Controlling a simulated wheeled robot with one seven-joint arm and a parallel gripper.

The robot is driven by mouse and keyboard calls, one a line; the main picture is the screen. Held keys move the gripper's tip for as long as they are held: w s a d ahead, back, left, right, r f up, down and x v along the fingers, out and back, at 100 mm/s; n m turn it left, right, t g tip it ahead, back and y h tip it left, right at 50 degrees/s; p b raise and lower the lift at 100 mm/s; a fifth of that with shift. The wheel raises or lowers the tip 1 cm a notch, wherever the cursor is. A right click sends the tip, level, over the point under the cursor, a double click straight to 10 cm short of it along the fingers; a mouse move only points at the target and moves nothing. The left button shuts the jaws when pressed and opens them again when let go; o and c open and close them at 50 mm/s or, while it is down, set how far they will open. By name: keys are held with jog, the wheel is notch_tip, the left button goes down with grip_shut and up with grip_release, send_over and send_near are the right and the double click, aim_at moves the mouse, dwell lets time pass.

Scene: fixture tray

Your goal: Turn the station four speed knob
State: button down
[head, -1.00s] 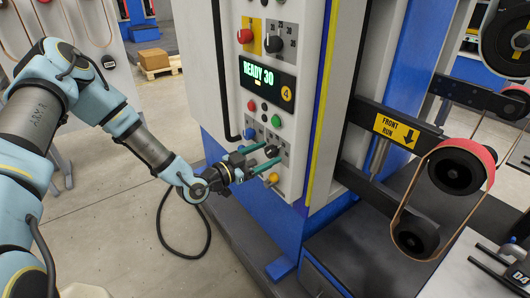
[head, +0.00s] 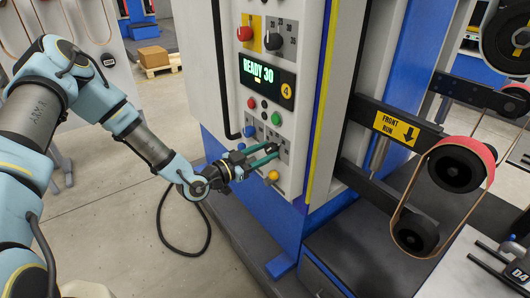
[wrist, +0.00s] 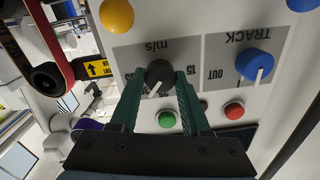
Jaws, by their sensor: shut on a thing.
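The speed knob (wrist: 158,74) is black with a white pointer, on a grey plate marked "m/s" with 15 and 25 showing. The plate looks upside down in the wrist view, and the pointer aims down and slightly left there. My gripper (wrist: 160,84) is shut on this knob, with one green finger on each side. In the head view my gripper (head: 277,152) reaches in from the left to the lower panel, and its fingers mostly hide the knob. The station display (head: 267,74) reads "READY 30" beside a yellow disc with a 4 (head: 287,91).
Close by are a yellow button (wrist: 116,14), a blue TRACK knob (wrist: 255,65), a green button (wrist: 167,119) and a red button (wrist: 234,110). Higher up is another black knob (head: 274,40). A belt machine (head: 455,172) stands at right.

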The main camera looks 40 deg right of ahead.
jog(key=shift+f+n+b, duration=0.1)
jog(key=shift+n+b, duration=0.2)
jog(key=shift+b, duration=0.05)
jog(key=shift+n+b, duration=0.7)
jog(key=shift+n, duration=0.3)
jog(key=n+b, duration=0.2)
jog(key=n, duration=0.2)
jog(key=shift+n, duration=0.3)
jog(key=n+b, duration=0.1)
jog(key=n, duration=0.3)
jog(key=shift+n+b, duration=0.6)
jog(key=shift+n, duration=1.5)
jog(key=shift+c, duration=1.8)
grip_release()
